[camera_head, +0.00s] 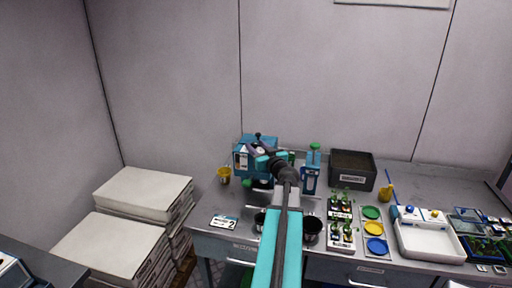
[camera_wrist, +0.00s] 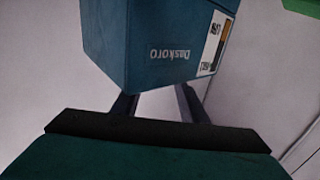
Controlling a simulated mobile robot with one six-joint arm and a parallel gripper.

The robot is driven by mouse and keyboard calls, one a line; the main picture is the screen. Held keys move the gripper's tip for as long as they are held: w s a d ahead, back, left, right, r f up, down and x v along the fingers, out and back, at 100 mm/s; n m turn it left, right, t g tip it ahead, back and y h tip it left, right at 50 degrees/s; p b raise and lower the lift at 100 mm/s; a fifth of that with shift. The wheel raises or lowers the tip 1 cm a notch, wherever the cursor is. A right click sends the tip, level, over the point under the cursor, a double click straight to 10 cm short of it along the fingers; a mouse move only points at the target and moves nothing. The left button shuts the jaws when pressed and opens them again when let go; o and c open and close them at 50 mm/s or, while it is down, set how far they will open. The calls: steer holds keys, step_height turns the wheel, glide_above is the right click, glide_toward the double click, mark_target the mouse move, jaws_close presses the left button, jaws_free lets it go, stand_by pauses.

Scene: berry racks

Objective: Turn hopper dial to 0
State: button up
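The blue hopper machine (camera_head: 240,160) stands at the back left of the bench in the head view, partly hidden by my arm. In the wrist view its blue body (camera_wrist: 125,50) fills the top, with upside-down lettering "Daskoro" and a white and orange label (camera_wrist: 214,42). My gripper (camera_head: 263,149) is at the machine in the head view. In the wrist view, my gripper (camera_wrist: 158,93) has its two dark fingers apart, reaching toward the blue body, with nothing seen between them. Whether they touch it I cannot tell. The dial and its setting cannot be made out.
A yellow cup (camera_head: 224,176) stands left of the machine. A blue dispenser with a green top (camera_head: 311,172) and a dark soil bin (camera_head: 352,169) stand to the right. Plant trays, coloured discs and a white tray (camera_head: 428,245) fill the right bench. A number card (camera_head: 225,222) lies at front left.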

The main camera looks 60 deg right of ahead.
jaws_close()
